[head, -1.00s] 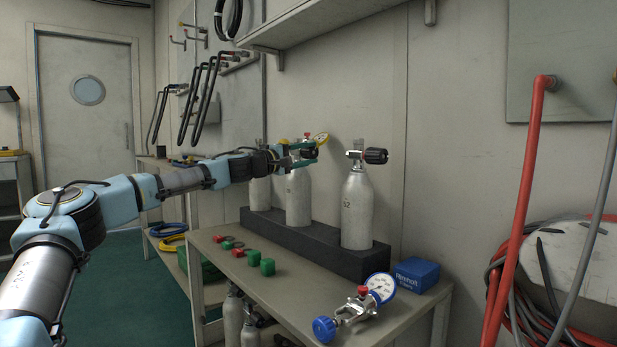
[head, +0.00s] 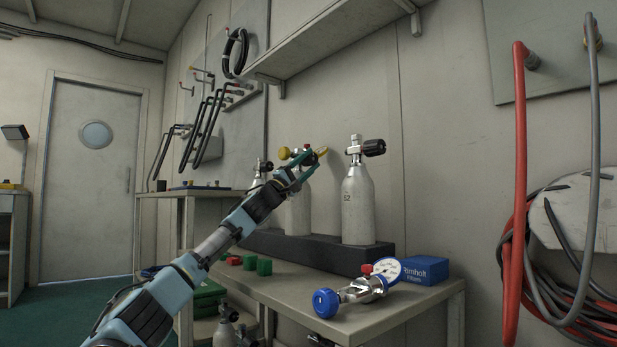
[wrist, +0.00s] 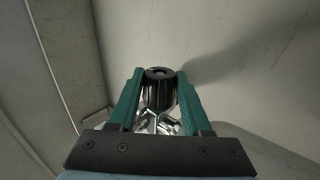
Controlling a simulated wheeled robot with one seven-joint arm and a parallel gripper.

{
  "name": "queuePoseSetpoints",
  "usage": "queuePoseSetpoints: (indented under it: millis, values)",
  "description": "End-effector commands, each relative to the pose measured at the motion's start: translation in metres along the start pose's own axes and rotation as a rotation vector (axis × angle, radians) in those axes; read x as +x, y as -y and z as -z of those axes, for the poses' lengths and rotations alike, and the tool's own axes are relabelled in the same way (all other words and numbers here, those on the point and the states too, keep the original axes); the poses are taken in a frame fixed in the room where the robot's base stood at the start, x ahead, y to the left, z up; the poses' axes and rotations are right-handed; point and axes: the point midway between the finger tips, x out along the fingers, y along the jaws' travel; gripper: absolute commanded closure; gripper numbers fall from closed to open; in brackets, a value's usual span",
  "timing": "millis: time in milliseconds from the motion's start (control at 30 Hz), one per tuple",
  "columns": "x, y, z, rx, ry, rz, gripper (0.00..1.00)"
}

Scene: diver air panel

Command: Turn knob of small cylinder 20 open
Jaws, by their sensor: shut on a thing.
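My gripper (head: 309,164) is at the top of the middle grey cylinder (head: 297,212), which stands in the dark rack. In the wrist view, its two green fingers (wrist: 160,96) are shut on a black ribbed knob (wrist: 160,91), one on each side. Shiny metal valve parts show just below the knob. A regulator with a yellow knob (head: 284,153) sits at this cylinder's valve, partly behind the fingers. No number can be read on this cylinder, so I cannot tell whether it is 20.
A cylinder (head: 358,212) marked 52, with a black knob, stands to the right. Another (head: 259,181) stands behind my arm. A loose regulator with a blue knob (head: 326,303) and a blue box (head: 424,270) lie on the bench. A shelf (head: 330,40) hangs above.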

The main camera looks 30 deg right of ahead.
Motion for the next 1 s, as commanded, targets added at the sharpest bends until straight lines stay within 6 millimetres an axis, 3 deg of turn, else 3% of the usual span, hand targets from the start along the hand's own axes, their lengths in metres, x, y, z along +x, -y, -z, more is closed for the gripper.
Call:
queuePoseSetpoints:
  millis: [767, 800, 1000]
  values:
    - [0.0005, 0.0016, -0.0003, 0.003, -0.002, -0.077, 1.0]
    - [0.0005, 0.0015, -0.0004, 0.003, -0.002, -0.077, 0.48]
    - [0.0005, 0.0013, -0.0004, 0.002, -0.002, -0.077, 0.26]
